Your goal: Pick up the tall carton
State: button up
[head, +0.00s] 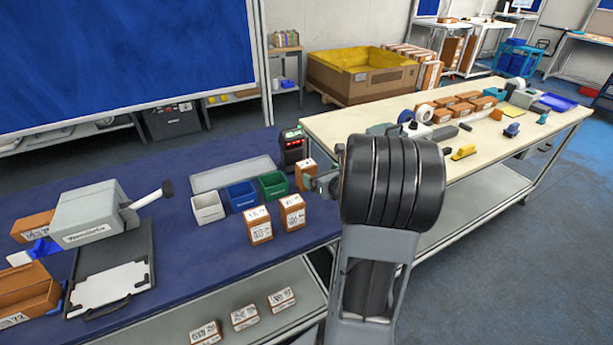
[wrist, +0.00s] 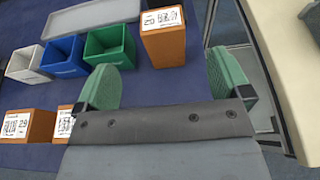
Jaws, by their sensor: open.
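Three small brown cartons with white labels stand on the blue table; I cannot tell for certain which is the tall one. One carton (head: 306,174) is at the table's right end, partly hidden by my gripper (head: 325,183). In the wrist view that carton (wrist: 165,44) stands upright just beyond and between the two green fingers of my gripper (wrist: 160,72), which is open and empty. The other two cartons, one on the left (head: 259,226) and one on the right (head: 292,213), stand nearer the front edge. They show at the wrist view's lower left, the right one partly hidden.
White (head: 207,208), blue (head: 242,196) and green (head: 273,184) bins stand left of the near carton. A dark scanner device (head: 292,149) is behind it. A cream table (head: 345,125) adjoins on the right. More cartons lie on the shelf below (head: 244,317).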

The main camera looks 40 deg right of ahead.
aim_at(308, 165)
jog(key=p+x, duration=0.1)
jog(key=x, duration=0.5)
jog(key=shift+p+x, duration=1)
jog(key=shift+x, duration=1.65)
jog(key=shift+c, duration=0.4)
jog(key=shift+d, duration=0.1)
jog(key=c, duration=1.2)
